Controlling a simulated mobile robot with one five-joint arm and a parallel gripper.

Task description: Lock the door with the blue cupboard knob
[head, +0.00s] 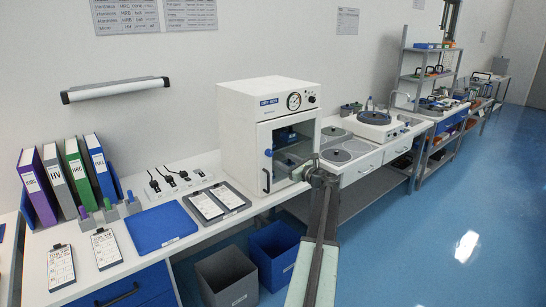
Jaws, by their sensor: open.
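A white cabinet (250,105) labelled as a dry box stands on the bench, with a round dial on its upper front. Its glass-fronted door (290,148) looks shut, with bluish contents behind the glass. A small blue knob (268,153) sits at the left edge of the door, above a dark vertical handle (266,180). The knob's exact turn is too small to tell. My gripper (311,168) is at the end of my arm, in front of the lower right of the door. It is open, right of the knob and apart from it. Its fingers are small and partly hidden.
Clipboards (217,202), a blue mat (161,228) and several binders (65,175) lie or stand left of the cabinet. Grey (228,278) and blue (275,255) bins stand below the bench. Polishing machines (375,125) stand to the right. The blue floor (430,230) at right is clear.

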